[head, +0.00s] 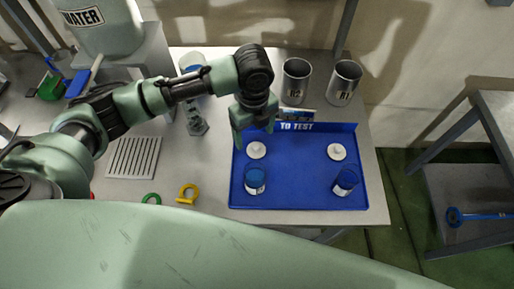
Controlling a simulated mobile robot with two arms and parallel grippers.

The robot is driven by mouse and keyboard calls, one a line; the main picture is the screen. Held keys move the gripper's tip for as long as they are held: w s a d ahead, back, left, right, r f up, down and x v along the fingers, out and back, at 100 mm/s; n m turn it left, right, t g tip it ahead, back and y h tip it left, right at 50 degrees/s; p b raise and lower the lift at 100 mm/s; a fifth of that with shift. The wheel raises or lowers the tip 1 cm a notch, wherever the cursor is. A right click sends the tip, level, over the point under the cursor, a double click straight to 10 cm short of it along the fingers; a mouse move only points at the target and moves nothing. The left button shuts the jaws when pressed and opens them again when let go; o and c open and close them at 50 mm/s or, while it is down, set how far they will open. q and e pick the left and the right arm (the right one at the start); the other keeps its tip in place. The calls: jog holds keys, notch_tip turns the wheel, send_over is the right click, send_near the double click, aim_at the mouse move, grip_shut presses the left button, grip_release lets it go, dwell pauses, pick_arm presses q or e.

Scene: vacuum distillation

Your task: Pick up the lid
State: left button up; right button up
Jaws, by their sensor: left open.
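Two white round lids lie in the blue tray (300,196): the left lid (256,151) and the right lid (337,152). A jar with blue contents (255,182) stands in front of the left lid, and a second blue jar (345,183) stands in front of the right lid. My left gripper (254,141) is open, pointing down just behind and above the left lid, with nothing visible between its fingers. I cannot tell whether it touches that lid. My right gripper is out of view.
Metal cups marked R2 (296,82) and R1 (344,84) stand behind the tray. A slotted metal plate (134,158), a yellow ring (187,194) and a green ring (151,199) lie to its left. A water tank (100,25) stands at back left.

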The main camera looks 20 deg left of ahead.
aim_at(256, 145)
pick_arm(q)
jog(key=f+p, duration=0.1)
jog(key=f, duration=0.1)
jog(key=f+p, duration=0.1)
jog(key=f, duration=0.2)
jog(key=shift+d+f, duration=0.2)
jog(key=shift+f, duration=0.1)
jog(key=shift+w+f, duration=0.1)
jog(key=shift+f, duration=0.45)
jog(key=c, duration=1.4)
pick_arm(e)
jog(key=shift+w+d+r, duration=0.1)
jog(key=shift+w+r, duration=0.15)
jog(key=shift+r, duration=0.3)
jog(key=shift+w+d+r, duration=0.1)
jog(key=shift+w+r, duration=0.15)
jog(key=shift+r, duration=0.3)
